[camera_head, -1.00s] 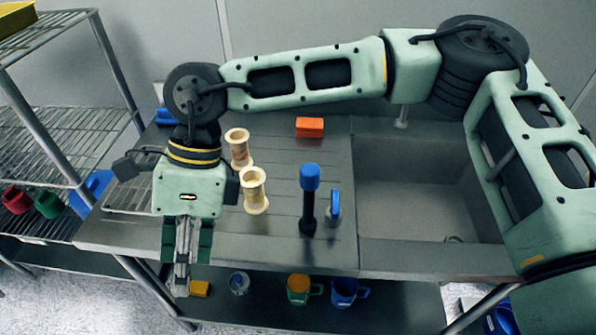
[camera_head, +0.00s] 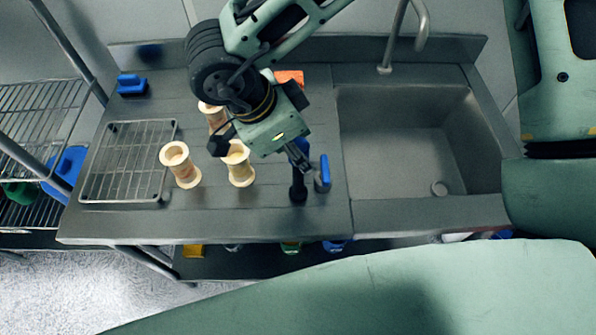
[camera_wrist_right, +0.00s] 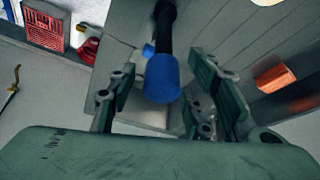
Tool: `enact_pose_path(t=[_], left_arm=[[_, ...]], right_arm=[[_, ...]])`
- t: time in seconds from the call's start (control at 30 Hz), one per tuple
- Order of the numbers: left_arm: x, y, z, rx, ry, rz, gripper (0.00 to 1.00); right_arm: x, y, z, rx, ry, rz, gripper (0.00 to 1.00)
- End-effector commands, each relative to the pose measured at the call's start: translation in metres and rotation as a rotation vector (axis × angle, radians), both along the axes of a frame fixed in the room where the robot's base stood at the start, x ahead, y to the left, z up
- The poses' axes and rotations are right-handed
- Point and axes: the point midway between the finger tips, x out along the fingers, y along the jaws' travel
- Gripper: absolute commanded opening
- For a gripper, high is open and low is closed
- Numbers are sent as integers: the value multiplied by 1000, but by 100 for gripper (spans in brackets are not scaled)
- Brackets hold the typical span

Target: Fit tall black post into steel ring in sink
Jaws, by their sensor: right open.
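The tall black post (camera_head: 298,190) with a blue top stands upright on the steel counter, left of the sink (camera_head: 400,140). My right gripper (camera_head: 302,160) is at its upper part and hides some of it. In the right wrist view the fingers of this gripper (camera_wrist_right: 163,80) are open, with the post's blue top (camera_wrist_right: 162,78) between them. Gaps show on both sides of the top. A small round steel piece (camera_head: 439,188), perhaps the ring, lies on the sink floor near its front right. My left gripper is not in view.
A small blue-handled item (camera_head: 324,172) stands close to the post's right. An orange block (camera_head: 289,77) lies behind the arm. A faucet (camera_head: 384,68) rises behind the sink.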

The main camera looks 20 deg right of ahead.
Motion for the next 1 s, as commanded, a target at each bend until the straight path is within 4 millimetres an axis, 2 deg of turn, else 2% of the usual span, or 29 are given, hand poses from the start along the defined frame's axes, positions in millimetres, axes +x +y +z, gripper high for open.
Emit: enact_pose_path(t=[0.13,0.37,0.9,1.0], left_arm=[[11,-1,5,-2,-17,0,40],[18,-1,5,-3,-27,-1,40],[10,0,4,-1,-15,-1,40],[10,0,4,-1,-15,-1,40]], right_arm=[[0,-5,-12,0,1,1,46],[1,-5,-14,1,0,0,46],[1,-5,-14,2,0,0,0],[1,-5,-14,2,0,0,0]])
